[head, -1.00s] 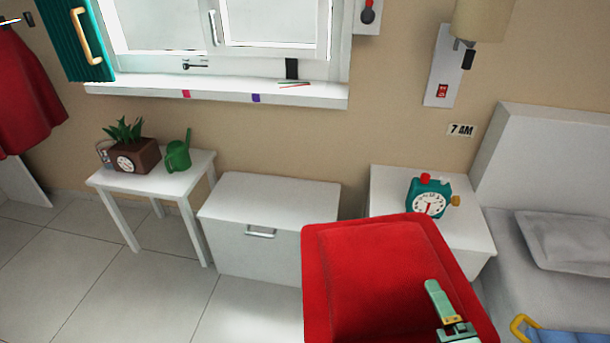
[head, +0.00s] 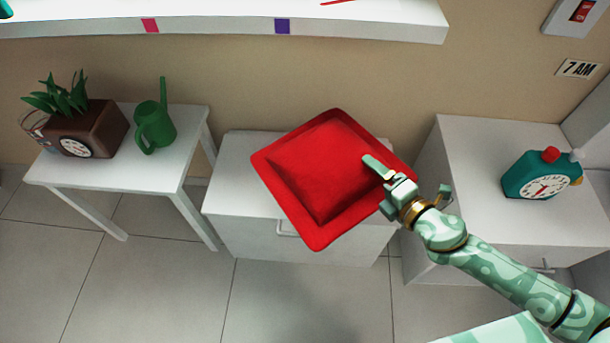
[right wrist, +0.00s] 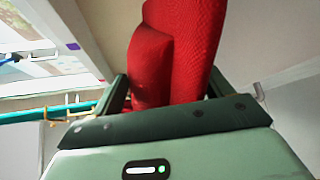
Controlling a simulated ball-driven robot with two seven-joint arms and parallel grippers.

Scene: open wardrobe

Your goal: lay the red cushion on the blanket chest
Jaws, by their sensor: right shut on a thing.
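The red cushion (head: 325,170) is a square with a raised middle and a flat border. In the head view it appears in front of and over the white blanket chest (head: 235,195), hiding much of its top and part of its handle. My right gripper (head: 382,172) is shut on the cushion's right edge. In the right wrist view the cushion (right wrist: 185,55) stands up between the two fingers. I cannot tell whether the cushion touches the chest. My left gripper is not in view.
A white side table (head: 185,125) at the left holds a brown planter clock (head: 95,130) and a green watering can (head: 155,125). A white nightstand (head: 475,150) at the right holds a teal alarm clock (head: 540,177). A windowsill (head: 360,18) runs above.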

